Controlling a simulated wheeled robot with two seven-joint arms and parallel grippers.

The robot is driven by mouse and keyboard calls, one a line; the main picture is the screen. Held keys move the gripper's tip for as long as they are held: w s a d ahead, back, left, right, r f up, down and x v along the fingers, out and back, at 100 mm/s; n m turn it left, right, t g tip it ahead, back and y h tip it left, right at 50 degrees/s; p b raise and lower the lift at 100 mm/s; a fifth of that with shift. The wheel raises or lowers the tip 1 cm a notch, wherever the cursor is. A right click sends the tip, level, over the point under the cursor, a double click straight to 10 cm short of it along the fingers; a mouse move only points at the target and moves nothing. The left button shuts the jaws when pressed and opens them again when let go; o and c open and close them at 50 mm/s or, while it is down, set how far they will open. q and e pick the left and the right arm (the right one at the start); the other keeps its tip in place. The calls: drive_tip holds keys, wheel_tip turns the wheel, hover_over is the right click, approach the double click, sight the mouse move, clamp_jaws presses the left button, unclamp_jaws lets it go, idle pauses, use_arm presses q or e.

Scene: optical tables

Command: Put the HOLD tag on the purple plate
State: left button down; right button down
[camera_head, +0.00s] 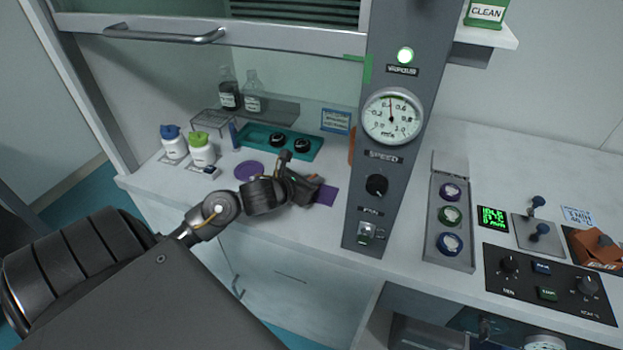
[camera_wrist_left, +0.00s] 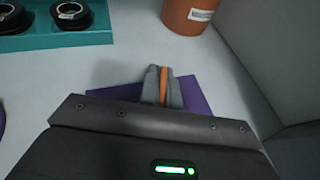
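A square purple plate (camera_head: 327,196) lies on the white worktop inside the hood, partly hidden by my left gripper (camera_head: 312,190). In the left wrist view the plate (camera_wrist_left: 193,99) shows behind and beside the fingers. My left gripper (camera_wrist_left: 163,86) is closed on a thin upright orange piece (camera_wrist_left: 163,88), seen edge-on. Its lettering is not visible; it may be the HOLD tag. It is over the plate, and I cannot tell whether it touches. A round purple disc (camera_head: 249,170) lies to the left. My right gripper is not in view.
A teal tray (camera_head: 256,138) with black-capped items stands behind. White bottles (camera_head: 202,150) are at the left. An orange-brown container (camera_wrist_left: 187,14) stands behind the plate, near the grey gauge column (camera_head: 382,155) at the right.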

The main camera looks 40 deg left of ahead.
use_arm(q)
drive_tip(key=shift+f+b, duration=0.25)
drive_tip(key=shift+b, duration=0.05)
drive_tip(key=c, duration=1.6)
unclamp_jaws()
drive_tip(key=shift+r, duration=0.1)
drive_tip(key=shift+r, duration=0.15)
drive_tip(key=shift+s+p, duration=0.15)
drive_tip(key=shift+p, duration=0.15)
drive_tip(key=b+v, duration=0.1)
drive_tip(key=v, duration=0.9)
drive_tip(key=shift+s+r, duration=0.1)
drive_tip(key=shift+s, duration=0.15)
drive_tip(key=shift+s+r, duration=0.2)
drive_tip(key=shift+s, duration=0.3)
